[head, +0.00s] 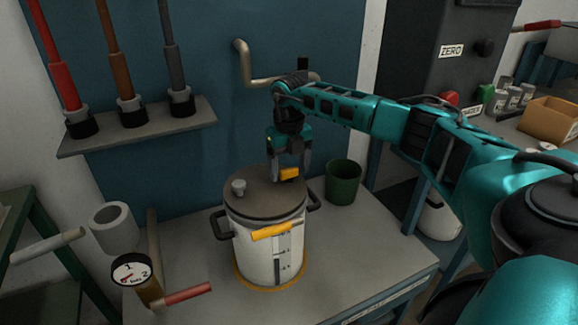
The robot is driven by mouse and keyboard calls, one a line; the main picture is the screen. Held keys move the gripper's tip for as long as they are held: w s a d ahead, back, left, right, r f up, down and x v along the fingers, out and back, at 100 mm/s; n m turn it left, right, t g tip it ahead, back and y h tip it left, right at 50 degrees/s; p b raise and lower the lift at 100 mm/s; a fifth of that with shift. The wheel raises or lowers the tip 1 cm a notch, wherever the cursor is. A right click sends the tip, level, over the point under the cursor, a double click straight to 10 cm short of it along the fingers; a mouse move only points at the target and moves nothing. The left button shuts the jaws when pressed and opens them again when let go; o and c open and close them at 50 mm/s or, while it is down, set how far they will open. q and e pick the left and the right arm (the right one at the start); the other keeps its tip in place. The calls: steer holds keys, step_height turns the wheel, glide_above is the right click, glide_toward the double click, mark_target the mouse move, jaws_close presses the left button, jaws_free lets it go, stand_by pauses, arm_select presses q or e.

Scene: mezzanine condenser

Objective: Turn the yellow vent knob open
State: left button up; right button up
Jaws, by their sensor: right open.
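The yellow vent knob (289,174) is a small block on the dark lid (262,195) of a white pot (248,240), near the lid's back right. My right gripper (289,177) points down over it from behind, open. Its two fingers show on either side of the knob, with a gap on both sides. I cannot tell whether either finger touches the knob or how low they reach around it. My left gripper is not in view.
A yellow lever (271,231) is on the pot's front, and a grey knob (239,187) on its lid. A green cup (343,182) stands right of the pot. A gauge (132,272) and red-handled valve (188,293) are at front left. The bench (375,260) is clear at right.

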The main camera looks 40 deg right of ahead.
steer(key=shift+c, duration=0.2)
steer(key=c, duration=1)
